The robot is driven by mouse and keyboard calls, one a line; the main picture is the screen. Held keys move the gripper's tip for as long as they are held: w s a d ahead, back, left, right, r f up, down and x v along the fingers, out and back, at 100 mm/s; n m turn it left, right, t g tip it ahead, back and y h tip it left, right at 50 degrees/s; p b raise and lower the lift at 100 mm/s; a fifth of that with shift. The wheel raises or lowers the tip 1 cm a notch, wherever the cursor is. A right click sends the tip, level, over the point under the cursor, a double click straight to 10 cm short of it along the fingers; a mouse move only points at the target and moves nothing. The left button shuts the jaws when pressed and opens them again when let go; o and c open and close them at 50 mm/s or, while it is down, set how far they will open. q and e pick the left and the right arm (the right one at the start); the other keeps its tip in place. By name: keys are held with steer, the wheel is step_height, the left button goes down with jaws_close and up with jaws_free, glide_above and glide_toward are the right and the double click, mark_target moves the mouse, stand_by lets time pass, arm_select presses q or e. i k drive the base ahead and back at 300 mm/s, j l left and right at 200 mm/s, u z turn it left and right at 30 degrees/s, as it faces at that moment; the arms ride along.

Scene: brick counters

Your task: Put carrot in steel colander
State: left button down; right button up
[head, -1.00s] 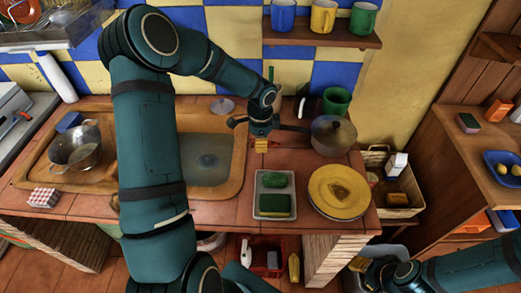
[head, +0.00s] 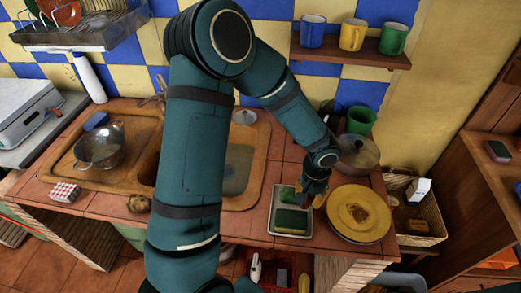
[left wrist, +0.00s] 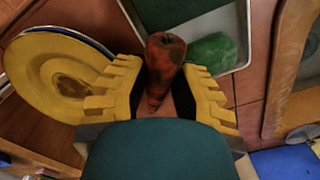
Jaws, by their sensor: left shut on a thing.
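My left gripper (head: 312,200) is over the gap between the small metal tray and the yellow plate. In the left wrist view, its yellow fingers (left wrist: 158,95) are shut on an orange-brown carrot (left wrist: 165,52), whose thick end points away from the palm. In the head view the carrot is mostly hidden by the gripper. The steel colander (head: 100,150) sits far to the left, in the left part of the brown sink unit (head: 70,182). My right gripper is not in view.
The metal tray (head: 275,229) holds a green sponge (head: 291,221) and another green item. The yellow plate (head: 358,230) is right of it, with a lidded pot (head: 358,157) behind. A mug shelf (head: 340,53) hangs above.

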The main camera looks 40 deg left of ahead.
mark_target(103, 157)
steer(key=k, duration=0.55)
steer(key=k+u, duration=0.1)
steer(key=u, duration=1.1)
steer(key=l+u, duration=0.1)
steer(key=u, duration=1.2)
steer(key=k+l, duration=0.1)
steer(key=l, duration=0.25)
steer(key=k+l, duration=0.1)
steer(key=l, duration=0.2)
steer(key=i+j+z, duration=0.1)
steer(key=z, duration=0.85)
steer(key=j+z, duration=0.25)
steer(key=j, duration=0.15)
steer(key=j+z, duration=0.3)
steer(key=j, duration=0.15)
steer(key=j+z, duration=0.1)
steer(key=j, duration=0.3)
steer(key=k+j, duration=0.1)
steer(key=j, duration=0.3)
steer(key=z, duration=0.05)
